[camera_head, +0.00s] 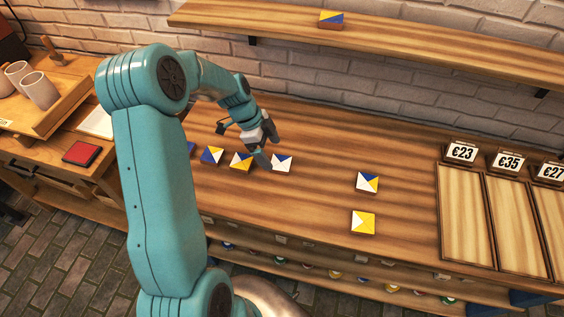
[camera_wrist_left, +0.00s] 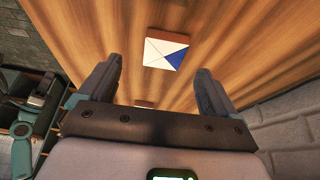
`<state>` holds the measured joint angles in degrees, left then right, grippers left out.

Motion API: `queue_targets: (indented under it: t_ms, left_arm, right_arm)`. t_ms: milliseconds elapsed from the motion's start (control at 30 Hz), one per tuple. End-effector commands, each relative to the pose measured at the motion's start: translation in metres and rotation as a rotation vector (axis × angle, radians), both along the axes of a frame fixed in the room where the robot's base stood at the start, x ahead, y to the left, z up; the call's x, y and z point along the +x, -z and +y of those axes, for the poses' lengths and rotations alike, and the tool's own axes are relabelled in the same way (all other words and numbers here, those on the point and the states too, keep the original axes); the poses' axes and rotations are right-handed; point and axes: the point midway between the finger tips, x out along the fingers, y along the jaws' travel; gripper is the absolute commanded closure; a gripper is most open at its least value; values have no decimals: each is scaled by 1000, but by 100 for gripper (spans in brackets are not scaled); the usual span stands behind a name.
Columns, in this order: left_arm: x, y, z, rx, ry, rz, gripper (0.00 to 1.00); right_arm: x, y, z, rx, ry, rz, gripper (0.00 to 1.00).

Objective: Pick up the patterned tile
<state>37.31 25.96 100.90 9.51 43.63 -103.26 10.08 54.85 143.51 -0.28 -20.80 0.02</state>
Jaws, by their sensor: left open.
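Several patterned tiles lie on the wooden counter. A white and blue tile (camera_head: 281,163) lies just below and right of my left gripper (camera_head: 267,152) in the head view. The left wrist view shows a white and blue tile (camera_wrist_left: 166,51) ahead of the left gripper (camera_wrist_left: 157,88), between the lines of its two spread fingers and apart from them. The left gripper is open and empty. A yellow and blue tile (camera_head: 241,161) and a blue and white tile (camera_head: 211,155) lie to its left. A blue, white and yellow tile (camera_head: 367,182) and a yellow and white tile (camera_head: 363,222) lie to its right. The right gripper is not visible.
A blue and yellow tile (camera_head: 331,18) sits on the wall shelf (camera_head: 430,50). Wooden trays (camera_head: 466,215) with price signs stand at the right. Cups (camera_head: 40,91) and a red pad (camera_head: 82,153) are at the left.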

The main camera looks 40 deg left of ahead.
Motion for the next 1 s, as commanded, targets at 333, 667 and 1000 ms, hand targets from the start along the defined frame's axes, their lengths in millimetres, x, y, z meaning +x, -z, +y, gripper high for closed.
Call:
queue_targets:
  t_ms: [333, 667, 1000]
  left_arm:
    - [18, 37, -16, -2, -1, 3, 8]
    - [23, 50, -19, 1, -1, -2, 8]
    - [22, 50, -19, 1, -2, -1, 72]
  right_arm:
    - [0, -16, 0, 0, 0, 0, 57]
    - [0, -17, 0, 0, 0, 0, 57]
    - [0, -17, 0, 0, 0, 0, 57]
